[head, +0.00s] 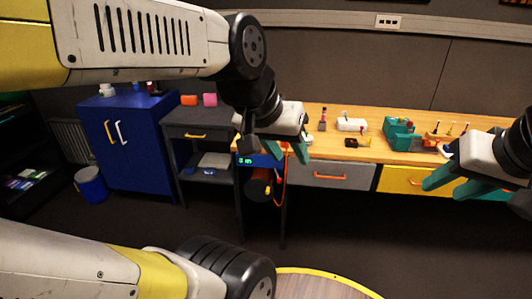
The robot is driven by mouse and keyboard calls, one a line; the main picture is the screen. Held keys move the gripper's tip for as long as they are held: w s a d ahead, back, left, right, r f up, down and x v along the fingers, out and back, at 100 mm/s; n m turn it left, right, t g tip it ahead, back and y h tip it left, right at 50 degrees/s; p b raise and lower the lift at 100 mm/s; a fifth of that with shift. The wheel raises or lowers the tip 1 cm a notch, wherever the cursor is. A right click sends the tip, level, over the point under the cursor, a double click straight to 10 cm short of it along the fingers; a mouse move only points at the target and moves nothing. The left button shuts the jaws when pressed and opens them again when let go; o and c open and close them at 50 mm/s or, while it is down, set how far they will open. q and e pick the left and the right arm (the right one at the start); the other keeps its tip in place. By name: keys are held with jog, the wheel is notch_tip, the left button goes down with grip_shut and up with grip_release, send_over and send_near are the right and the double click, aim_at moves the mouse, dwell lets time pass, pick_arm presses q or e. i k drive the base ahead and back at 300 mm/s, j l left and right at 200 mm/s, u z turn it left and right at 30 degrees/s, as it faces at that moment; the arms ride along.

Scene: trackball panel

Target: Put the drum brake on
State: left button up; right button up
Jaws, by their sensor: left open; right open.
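A dark drum (259,188) with orange parts hangs under the left end of the wooden bench. Above it is a small blue panel (262,160) with a lit green readout, and an orange-red cord or lever (282,170) runs down beside it. I cannot make out which part is the brake. My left gripper (282,151) is open in front of the bench's left end, just above the drum in the picture, and partly covers the panel's surroundings. I cannot tell if it touches anything. My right gripper (450,188) is open and empty before the yellow drawer, well right of the drum.
Left stand a dark side table (200,118), a blue cabinet (135,130) and a blue bin (91,184). Floor before the bench looks clear.

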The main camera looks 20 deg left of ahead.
aim_at(279, 181)
jog(key=i+j+z, duration=0.1)
jog(key=i+j, duration=0.7)
